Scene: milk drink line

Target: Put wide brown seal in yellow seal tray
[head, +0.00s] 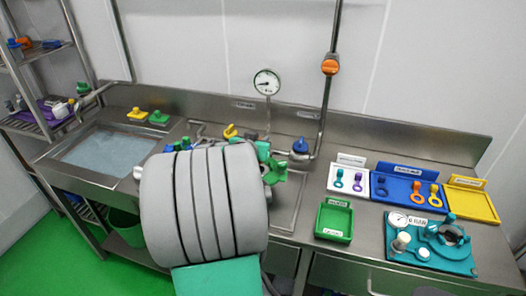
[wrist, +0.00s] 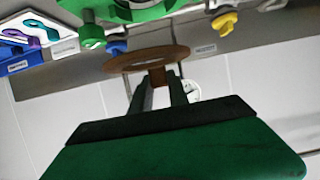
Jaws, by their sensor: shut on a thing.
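A wide brown ring-shaped seal (wrist: 178,55) shows in the wrist view. My gripper (wrist: 159,80) is shut on its brown tab, with the ring held out beyond the fingertips. In the head view my grey arm covers the middle of the counter and hides the seal and my fingertips. The yellow tray (head: 472,203) stands at the far right end of the counter. It looks empty from here and is well to the right of my arm.
A blue tray (head: 407,190) with several seals and a white tray (head: 348,181) stand left of the yellow one. A green tray (head: 334,221) and a teal fixture (head: 431,243) are in front. A vertical pipe (head: 328,100) rises behind the counter. The sink (head: 105,150) is left.

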